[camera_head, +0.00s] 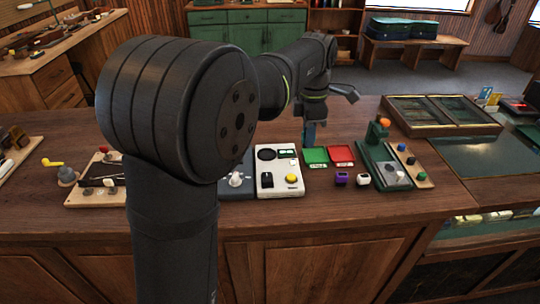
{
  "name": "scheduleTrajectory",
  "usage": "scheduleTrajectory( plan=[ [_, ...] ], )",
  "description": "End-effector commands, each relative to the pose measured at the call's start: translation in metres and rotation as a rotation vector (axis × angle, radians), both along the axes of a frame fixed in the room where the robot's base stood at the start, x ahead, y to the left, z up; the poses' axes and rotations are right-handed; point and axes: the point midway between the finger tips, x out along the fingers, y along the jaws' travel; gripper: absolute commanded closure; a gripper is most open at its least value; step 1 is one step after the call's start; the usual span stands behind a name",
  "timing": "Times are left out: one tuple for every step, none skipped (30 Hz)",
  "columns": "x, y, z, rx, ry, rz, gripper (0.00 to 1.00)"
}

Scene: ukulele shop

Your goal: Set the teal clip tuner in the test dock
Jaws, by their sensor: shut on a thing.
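My gripper (311,124) is on the far side of the counter, pointing down, small and partly hidden by my own wrist. It is shut on a small blue-teal piece, which looks like the teal clip tuner (310,135), held beside the green tray's back left corner. Its exact shape and height above the counter are hard to tell. A cream unit (292,166) with a dark round pad, a small screen, a black piece and a yellow button stands nearer and to the left. It may be the test dock; no label is readable.
A green tray (315,156) and a red tray (341,154) lie right of the cream unit. Purple (341,178) and white (363,180) small pieces sit in front. A dark green stand (384,167) with an orange top is farther right. My arm hides the counter's left middle.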

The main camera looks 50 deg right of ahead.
Motion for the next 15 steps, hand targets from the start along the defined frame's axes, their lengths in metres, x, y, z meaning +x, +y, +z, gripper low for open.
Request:
scheduleTrajectory(
  plan=[
    [0.011,0.0,0.002,0.0,0.0,0.0,1.0],
    [0.016,0.0,0.003,-0.001,0.0,-0.003,1.0],
    [0.021,0.0,0.003,-0.001,0.0,-0.006,1.0],
    [0.025,0.0,0.002,0.0,0.0,-0.008,1.0],
    [0.029,0.0,0.001,0.0,0.0,-0.009,1.0],
    [0.035,0.0,-0.002,0.001,0.001,-0.009,1.0],
    [0.039,0.0,-0.005,0.002,0.001,-0.009,1.0],
    [0.045,0.0,-0.008,0.002,0.001,-0.009,1.0],
    [0.054,0.0,-0.013,0.002,0.001,-0.008,1.0],
    [0.06,0.0,-0.017,0.002,0.001,-0.008,1.0],
    [0.068,0.0,-0.021,0.002,0.001,-0.008,1.0],
    [0.077,0.0,-0.027,0.003,0.001,-0.007,1.0],
    [0.084,0.0,-0.031,0.002,0.001,-0.008,1.0],
    [0.091,0.0,-0.035,0.002,0.001,-0.007,1.0],
    [0.1,0.0,-0.041,0.001,0.001,-0.008,1.0]
  ],
)
